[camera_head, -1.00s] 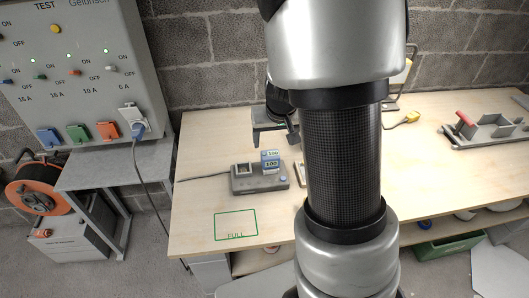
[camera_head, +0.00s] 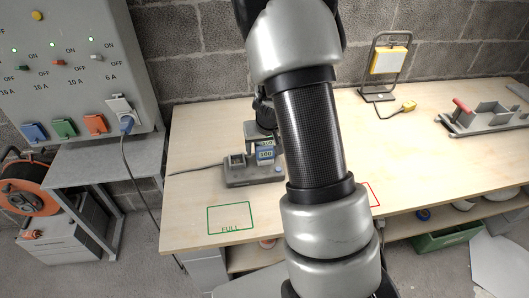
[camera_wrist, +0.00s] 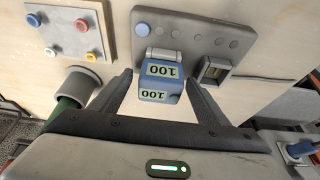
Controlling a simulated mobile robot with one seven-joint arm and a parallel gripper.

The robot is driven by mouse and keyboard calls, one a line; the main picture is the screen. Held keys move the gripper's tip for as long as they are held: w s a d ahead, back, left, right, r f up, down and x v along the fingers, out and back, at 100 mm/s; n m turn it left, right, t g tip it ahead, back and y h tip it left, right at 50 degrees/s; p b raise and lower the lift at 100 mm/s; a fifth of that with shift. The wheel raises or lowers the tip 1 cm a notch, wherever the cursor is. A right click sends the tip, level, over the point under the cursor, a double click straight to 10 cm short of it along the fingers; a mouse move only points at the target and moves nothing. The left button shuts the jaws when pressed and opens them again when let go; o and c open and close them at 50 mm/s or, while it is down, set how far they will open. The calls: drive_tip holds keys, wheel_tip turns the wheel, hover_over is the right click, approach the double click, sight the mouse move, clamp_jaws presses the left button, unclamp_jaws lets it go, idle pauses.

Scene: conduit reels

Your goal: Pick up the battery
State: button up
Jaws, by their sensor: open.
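The battery is a blue block with pale labels reading 100. It sits in the grey charger (camera_head: 240,178) on the bench, and the battery (camera_head: 265,153) is partly hidden behind my arm in the head view. In the wrist view the battery (camera_wrist: 160,82) lies between the two dark fingers of my gripper (camera_wrist: 160,95), with a gap on each side. The fingers are open and do not appear to touch it. The charger (camera_wrist: 195,22) also shows an empty slot beside the battery.
A green outline marked FULL (camera_head: 230,218) is on the bench's front left. A red outline (camera_head: 373,195) lies right of my arm. In the wrist view, a panel with coloured buttons (camera_wrist: 67,35) and a green-bodied object (camera_wrist: 72,112) are at the left. A work lamp (camera_head: 388,62) stands behind.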

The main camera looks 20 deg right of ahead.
drive_tip(key=shift+r, duration=0.1)
drive_tip(key=c, duration=1.1)
